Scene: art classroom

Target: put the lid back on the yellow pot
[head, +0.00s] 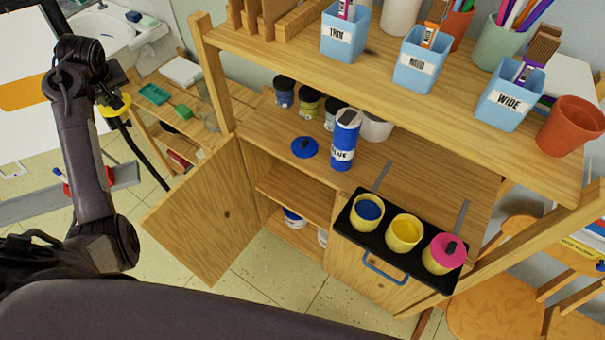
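The yellow pot (404,236), with yellow paint inside, stands open in the middle of a black tray (390,268) on the shelf unit. A pot with blue paint (367,212) stands open to its left, and a pot with a pink lid (446,252) to its right. My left gripper (112,98) is at the far left, well away from the pots. It appears shut on a round yellow lid (121,105), held up in the air; the fingers are partly hidden. A blue lid (304,148) lies on the shelf behind the tray. My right gripper is out of view.
The upper shelf (400,75) with blue cups overhangs the back. An open cabinet door (205,215) sticks out between my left arm and the tray.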

